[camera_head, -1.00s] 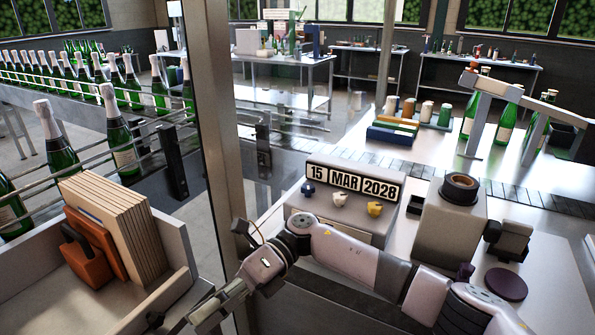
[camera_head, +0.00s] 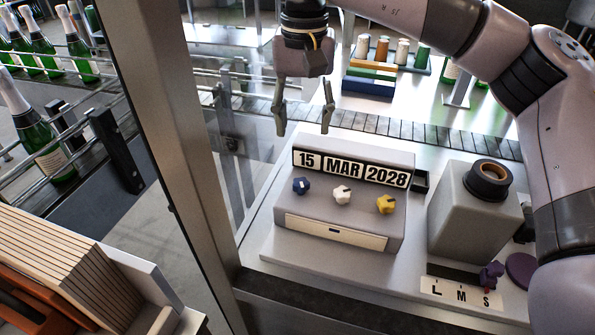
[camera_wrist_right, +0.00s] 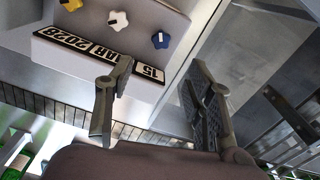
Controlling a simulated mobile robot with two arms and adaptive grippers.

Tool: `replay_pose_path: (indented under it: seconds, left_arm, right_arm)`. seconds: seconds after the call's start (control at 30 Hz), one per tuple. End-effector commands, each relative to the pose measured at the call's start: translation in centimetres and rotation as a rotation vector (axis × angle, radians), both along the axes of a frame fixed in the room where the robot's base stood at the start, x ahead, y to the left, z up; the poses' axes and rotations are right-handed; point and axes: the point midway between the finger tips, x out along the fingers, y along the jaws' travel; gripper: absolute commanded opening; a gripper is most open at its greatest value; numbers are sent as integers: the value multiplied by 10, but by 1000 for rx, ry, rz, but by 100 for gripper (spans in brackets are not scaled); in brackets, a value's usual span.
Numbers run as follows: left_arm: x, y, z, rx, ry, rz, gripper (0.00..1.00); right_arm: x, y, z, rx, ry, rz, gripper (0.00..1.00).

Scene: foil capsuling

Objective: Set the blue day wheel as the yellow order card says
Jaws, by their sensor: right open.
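The blue day wheel (camera_head: 301,186) is the leftmost of three knobs on the front of the grey date box (camera_head: 330,218). It also shows in the right wrist view (camera_wrist_right: 161,40). The day plate (camera_head: 307,160) above it reads 15, beside MAR and 2028. My right gripper (camera_head: 305,128) is open and empty, pointing down above and behind the date box, apart from the wheel. Its two spread fingers (camera_wrist_right: 155,105) show in the right wrist view. No yellow order card can be made out. My left gripper is not in view.
A white wheel (camera_head: 342,194) and a yellow wheel (camera_head: 386,204) sit right of the blue one. A grey machine (camera_head: 468,215) with an L M S dial stands to the right. A metal post (camera_head: 180,130) rises on the left. A conveyor (camera_head: 420,140) runs behind.

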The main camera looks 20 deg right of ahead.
Motion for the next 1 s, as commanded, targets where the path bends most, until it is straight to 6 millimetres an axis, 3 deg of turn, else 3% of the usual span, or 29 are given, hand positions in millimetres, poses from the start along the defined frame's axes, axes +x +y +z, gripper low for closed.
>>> replay_pose_path:
  seconds: [0.17, 0.43, 0.6, 0.8, 1.0]
  left_arm:
    - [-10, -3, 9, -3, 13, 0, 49]
    - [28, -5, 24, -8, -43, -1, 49]
    - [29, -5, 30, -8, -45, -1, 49]
    - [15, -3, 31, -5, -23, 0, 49]
    - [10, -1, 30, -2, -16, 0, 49]
  right_arm:
    - [0, 0, -39, -1, 6, -1, 49]
    - [0, 0, -96, 2, 5, -3, 49]
    - [0, 1, -123, 2, 4, -3, 49]
    - [0, 1, -139, 3, 2, -3, 49]
    - [1, 1, -141, 4, 1, -3, 49]
